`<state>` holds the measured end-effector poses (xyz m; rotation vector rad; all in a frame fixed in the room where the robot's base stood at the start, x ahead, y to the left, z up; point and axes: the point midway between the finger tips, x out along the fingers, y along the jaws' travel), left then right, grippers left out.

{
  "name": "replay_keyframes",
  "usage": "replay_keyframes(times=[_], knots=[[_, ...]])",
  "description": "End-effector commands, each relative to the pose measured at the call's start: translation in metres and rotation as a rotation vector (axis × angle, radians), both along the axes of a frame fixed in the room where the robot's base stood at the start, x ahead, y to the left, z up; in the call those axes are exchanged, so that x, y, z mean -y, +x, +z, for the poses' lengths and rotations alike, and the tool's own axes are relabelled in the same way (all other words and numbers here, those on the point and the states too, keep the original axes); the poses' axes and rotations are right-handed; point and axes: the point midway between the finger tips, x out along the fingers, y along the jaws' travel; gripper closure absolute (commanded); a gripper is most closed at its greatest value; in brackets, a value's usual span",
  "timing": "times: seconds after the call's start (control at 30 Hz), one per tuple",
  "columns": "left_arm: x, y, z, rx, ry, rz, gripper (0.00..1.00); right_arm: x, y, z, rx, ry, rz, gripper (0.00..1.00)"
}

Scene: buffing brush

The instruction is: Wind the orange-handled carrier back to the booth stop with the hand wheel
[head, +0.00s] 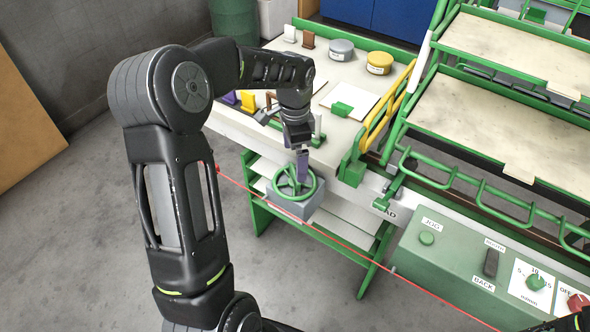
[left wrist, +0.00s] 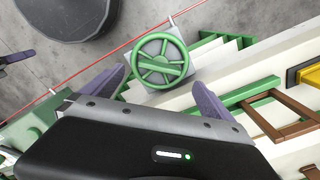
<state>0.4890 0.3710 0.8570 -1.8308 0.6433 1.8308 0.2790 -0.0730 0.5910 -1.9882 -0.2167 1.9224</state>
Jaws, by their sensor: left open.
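The green hand wheel (head: 294,184) sits on a grey box at the front of the bench. In the left wrist view the wheel (left wrist: 160,60) lies face-on beyond my fingertips. My left gripper (head: 303,166) is open just above the wheel, its purple fingers pointing down. In the left wrist view the gripper (left wrist: 159,78) has its fingers spread, with nothing held. A yellow-orange barred handle (head: 388,108) stands on green fittings right of the bench; I cannot tell for sure that it is the carrier's handle. No booth stop can be made out. My right gripper cannot be made out in the head view.
A red line (head: 330,237) runs in front of the wheel. A green control panel (head: 450,262) with knobs and a BACK label stands at the lower right. Green-framed racks (head: 500,135) fill the right. Pots (head: 379,63) and small blocks stand on the bench. The floor at left is clear.

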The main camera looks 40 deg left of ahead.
Motion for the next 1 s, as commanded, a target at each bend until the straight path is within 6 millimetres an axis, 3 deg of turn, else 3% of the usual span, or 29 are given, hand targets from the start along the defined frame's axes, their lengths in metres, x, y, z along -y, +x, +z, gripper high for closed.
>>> replay_keyframes(times=[0.2,0.4,0.73,1.0], knots=[[0.000,-0.001,-0.035,-0.005,-0.002,0.000,0.02,0.000,0.000,0.002,0.000,0.000,0.000,1.00],[0.000,-0.001,-0.057,-0.001,0.000,0.001,0.02,0.000,0.000,0.004,0.000,0.000,0.000,1.00],[0.000,0.000,-0.061,0.000,0.000,0.000,0.02,0.000,0.000,0.004,0.000,0.000,0.000,1.00],[0.000,0.000,-0.061,0.000,0.000,0.000,0.24,0.000,0.000,0.004,0.000,0.000,0.000,1.00]])
